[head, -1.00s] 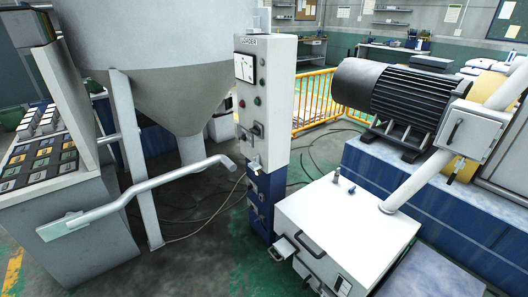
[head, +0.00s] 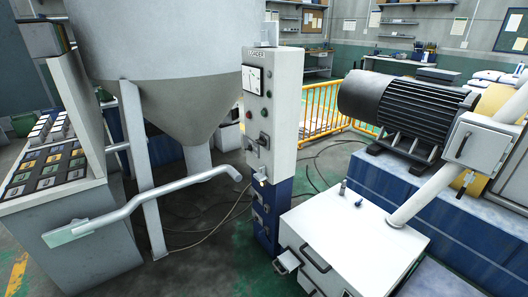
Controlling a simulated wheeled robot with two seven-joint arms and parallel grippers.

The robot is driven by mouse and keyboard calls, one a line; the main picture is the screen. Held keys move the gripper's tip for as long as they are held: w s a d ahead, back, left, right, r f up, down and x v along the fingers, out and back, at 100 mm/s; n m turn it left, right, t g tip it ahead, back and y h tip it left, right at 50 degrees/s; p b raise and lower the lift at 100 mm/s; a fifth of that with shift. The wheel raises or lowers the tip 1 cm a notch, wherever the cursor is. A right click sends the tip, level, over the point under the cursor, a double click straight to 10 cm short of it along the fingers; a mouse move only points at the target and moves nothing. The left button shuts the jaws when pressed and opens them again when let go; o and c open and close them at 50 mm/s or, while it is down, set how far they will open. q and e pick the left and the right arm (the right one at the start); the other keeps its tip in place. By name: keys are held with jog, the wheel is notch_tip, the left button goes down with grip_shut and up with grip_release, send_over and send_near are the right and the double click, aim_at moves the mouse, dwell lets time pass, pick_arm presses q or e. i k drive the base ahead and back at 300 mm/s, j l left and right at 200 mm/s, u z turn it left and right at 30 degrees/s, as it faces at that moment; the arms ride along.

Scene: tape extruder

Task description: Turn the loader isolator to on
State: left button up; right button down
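The loader cabinet (head: 286,110) stands upright in the middle of the head view, a tall narrow white box labelled LOADER near its top. Its left-hand face carries a white meter (head: 254,79), small lamps or buttons below it, and a dark switch handle (head: 263,141) low on the white part, which looks like the isolator. The handle is too small to tell whether it points to on or off. Neither of my grippers shows in the head view.
A large hopper (head: 165,70) stands left of the cabinet. A bent white pipe (head: 150,200) crosses in front at left, its end near the cabinet. A white box (head: 350,245) stands at front right, below a black motor (head: 405,105). Cables lie on the floor.

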aim_at(262, 141)
jog(key=z, duration=0.2)
jog(key=i+j+z, duration=0.25)
jog(key=z, duration=0.15)
jog(key=i+j+z, duration=0.15)
jog(key=j+z, duration=0.3)
jog(key=i+j+z, duration=0.15)
jog(key=j+z, duration=0.25)
